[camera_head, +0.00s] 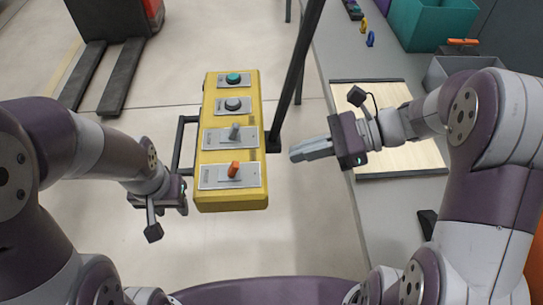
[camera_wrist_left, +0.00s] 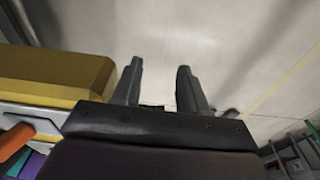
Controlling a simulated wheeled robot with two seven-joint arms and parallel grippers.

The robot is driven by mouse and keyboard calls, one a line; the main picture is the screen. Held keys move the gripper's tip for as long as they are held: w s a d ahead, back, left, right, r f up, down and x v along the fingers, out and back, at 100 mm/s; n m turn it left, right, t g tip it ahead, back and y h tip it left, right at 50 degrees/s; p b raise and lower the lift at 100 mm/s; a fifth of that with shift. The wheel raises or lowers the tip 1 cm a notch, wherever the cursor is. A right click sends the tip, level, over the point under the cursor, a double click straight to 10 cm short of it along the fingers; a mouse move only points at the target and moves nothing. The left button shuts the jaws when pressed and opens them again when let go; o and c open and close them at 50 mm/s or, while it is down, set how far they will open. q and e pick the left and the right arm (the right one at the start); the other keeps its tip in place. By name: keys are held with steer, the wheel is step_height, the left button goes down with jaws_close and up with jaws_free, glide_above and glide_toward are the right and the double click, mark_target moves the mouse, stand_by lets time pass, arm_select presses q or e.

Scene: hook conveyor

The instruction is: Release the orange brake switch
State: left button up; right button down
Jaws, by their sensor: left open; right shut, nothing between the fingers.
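The orange brake switch (camera_head: 233,169) is a small lever on the nearest grey plate of a yellow control box (camera_head: 231,201). It leans slightly in the head view; its switch position is unclear. An orange piece (camera_wrist_left: 14,141) beside the yellow box (camera_wrist_left: 55,75) shows at the lower left of the left wrist view. My left gripper (camera_head: 172,192) is left of the box's near end, apart from the switch. In the left wrist view its fingers (camera_wrist_left: 159,88) are open and empty. My right gripper (camera_head: 294,154) is shut and empty, right of the box, pointing towards it.
A grey table (camera_head: 346,107) with a pale board (camera_head: 400,160) lies right.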

mark_target(237, 170)
steer(key=x, duration=0.9)
steer(key=shift+a, duration=0.25)
steer(key=shift+w, duration=0.1)
